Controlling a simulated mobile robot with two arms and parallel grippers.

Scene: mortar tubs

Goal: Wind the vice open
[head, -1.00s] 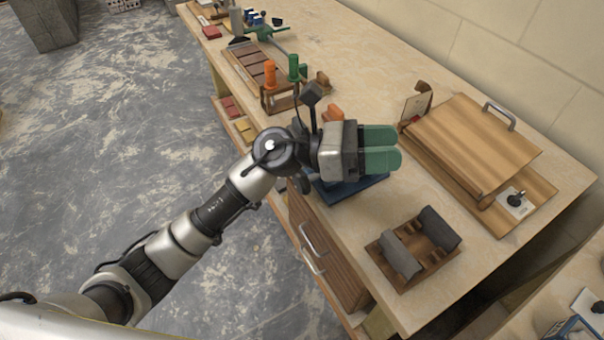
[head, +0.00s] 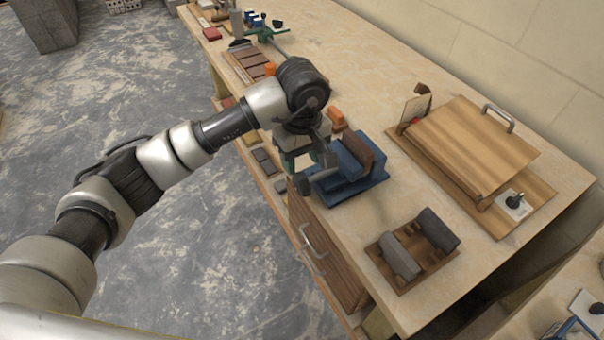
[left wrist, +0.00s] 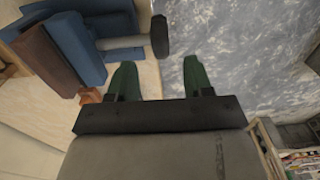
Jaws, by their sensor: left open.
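The blue vice (head: 349,186) sits at the front edge of the workbench, with a brown block (head: 364,149) upright along its jaws. In the left wrist view, the vice (left wrist: 110,22) is at the upper left, with the brown block (left wrist: 44,60) against a blue jaw. A grey screw ends in a dark handle (left wrist: 160,35). My left gripper (left wrist: 160,78) has two green fingers, spread with nothing between them. The handle lies just beyond the fingertips, roughly in line with the gap. In the head view, my left gripper (head: 308,165) points down beside the vice's front, partly hidden by my wrist.
A wooden holder with two grey blocks (head: 401,257) stands right of the vice. A large wooden board with a metal handle (head: 499,117) lies behind. Orange pieces (head: 336,117) are close behind my wrist. Drawers (head: 320,245) are below the bench edge; open floor is left.

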